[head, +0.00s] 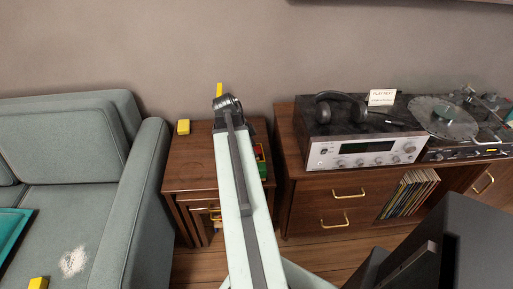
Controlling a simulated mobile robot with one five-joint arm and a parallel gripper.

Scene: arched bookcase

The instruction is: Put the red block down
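My arm reaches forward over the small wooden side table (189,168). My gripper (228,104) is at its far end, above the table's back part, seen from behind. Its fingers are hidden by the arm, so I cannot tell whether it is open or shut or holds anything. A small patch of red (262,170) with green and yellow beside it shows just right of my arm at the table's right side. It is too small and covered to tell if it is the red block. A thin yellow piece (219,90) stands up just beyond the gripper.
A yellow block (183,127) lies on the table's back left. A grey-green sofa (75,150) stands left, with another yellow block (38,283) and part of a teal tray (12,236). A wooden cabinet (300,190) with a stereo (365,152) and headphones (341,108) stands right.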

